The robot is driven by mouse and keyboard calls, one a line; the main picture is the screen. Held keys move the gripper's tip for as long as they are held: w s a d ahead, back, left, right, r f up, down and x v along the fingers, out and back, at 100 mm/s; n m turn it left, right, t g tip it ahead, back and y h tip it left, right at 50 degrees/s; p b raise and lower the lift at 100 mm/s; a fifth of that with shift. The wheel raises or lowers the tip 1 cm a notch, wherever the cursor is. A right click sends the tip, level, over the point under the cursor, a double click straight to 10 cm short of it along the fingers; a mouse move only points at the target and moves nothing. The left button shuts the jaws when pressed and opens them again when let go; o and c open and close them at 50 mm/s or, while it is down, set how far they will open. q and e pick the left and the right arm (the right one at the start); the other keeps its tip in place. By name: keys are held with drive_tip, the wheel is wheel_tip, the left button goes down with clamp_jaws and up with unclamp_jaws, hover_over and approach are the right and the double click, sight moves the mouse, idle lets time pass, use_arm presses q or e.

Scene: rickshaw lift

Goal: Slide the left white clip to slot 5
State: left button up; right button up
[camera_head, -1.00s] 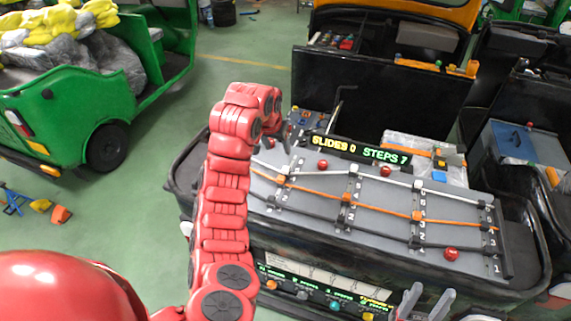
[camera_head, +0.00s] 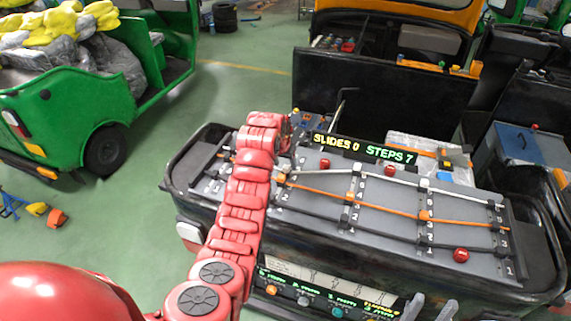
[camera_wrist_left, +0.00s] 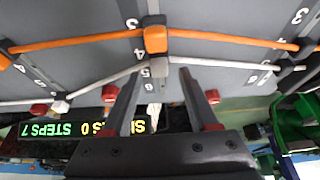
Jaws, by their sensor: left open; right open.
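The left white clip (camera_wrist_left: 153,69) sits on the white cable beside an orange clip (camera_wrist_left: 155,40), at a rail with numerals 3 to 6. My left gripper (camera_wrist_left: 159,73) is open, its two fingers on either side of that clip, not closed on it. In the head view my left arm covers most of this hand and area; the orange clip (camera_head: 281,179) shows just beside the arm. Other white clips (camera_head: 357,168) sit further right on the white cable. My right gripper (camera_head: 430,306) is open and empty at the bottom edge.
The grey board (camera_head: 390,235) carries white, orange and black cables across numbered rails. Red knobs (camera_head: 460,255) stand on it. A display (camera_head: 363,148) at its back reads SLIDES 0, STEPS 7. A button panel (camera_head: 330,292) lies along the front.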

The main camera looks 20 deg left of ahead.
use_arm(q)
drive_tip(key=shift+x, duration=0.85)
drive_tip(key=shift+s, duration=0.1)
clamp_jaws()
idle(0.8)
